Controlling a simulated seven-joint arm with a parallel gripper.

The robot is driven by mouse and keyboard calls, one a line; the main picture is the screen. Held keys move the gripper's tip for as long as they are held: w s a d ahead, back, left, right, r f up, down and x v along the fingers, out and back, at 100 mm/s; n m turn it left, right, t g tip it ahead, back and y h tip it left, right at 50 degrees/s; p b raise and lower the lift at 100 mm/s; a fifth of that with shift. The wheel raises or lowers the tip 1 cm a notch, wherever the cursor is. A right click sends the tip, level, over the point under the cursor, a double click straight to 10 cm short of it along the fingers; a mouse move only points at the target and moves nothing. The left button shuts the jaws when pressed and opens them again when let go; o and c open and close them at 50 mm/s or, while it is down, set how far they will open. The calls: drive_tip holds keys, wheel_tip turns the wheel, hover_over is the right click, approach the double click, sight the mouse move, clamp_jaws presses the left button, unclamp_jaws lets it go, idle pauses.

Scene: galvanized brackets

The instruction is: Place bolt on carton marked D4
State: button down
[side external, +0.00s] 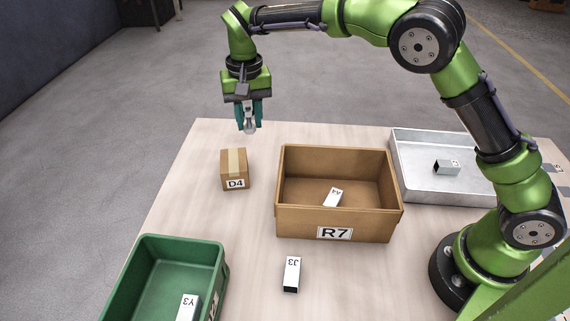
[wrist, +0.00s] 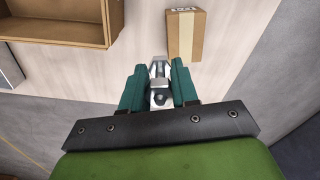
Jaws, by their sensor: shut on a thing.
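A small brown carton marked D4 (side external: 234,170) with a pale tape strip stands on the table. In the side view the gripper appears above and behind the carton, near the table's far edge. In the wrist view the bolt (wrist: 159,98) sits between the teal fingers. The bolt is apart from the carton.
A brown bin marked R7 (side external: 336,224) stands right of the carton, with a block marked A4 (side external: 333,196) inside. A grey metal tray (side external: 420,190) is beyond it. A green bin (side external: 150,240) is front left. A block marked J3 (side external: 291,273) lies in front.

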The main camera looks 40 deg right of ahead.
sight(243, 169)
drive_tip(key=s+a+r+m, duration=0.1)
drive_tip(key=a+r+m, duration=0.1)
drive_tip(key=a, duration=0.2)
wheel_tip(243, 169, down, 10)
drive_tip(key=shift+s+d+f, duration=0.1)
drive_tip(key=shift+d, duration=0.05)
idle(0.3)
drive_tip(key=shift+f, duration=0.15)
drive_tip(key=c, duration=0.9)
unclamp_jaws()
drive_tip(key=shift+o, duration=0.2)
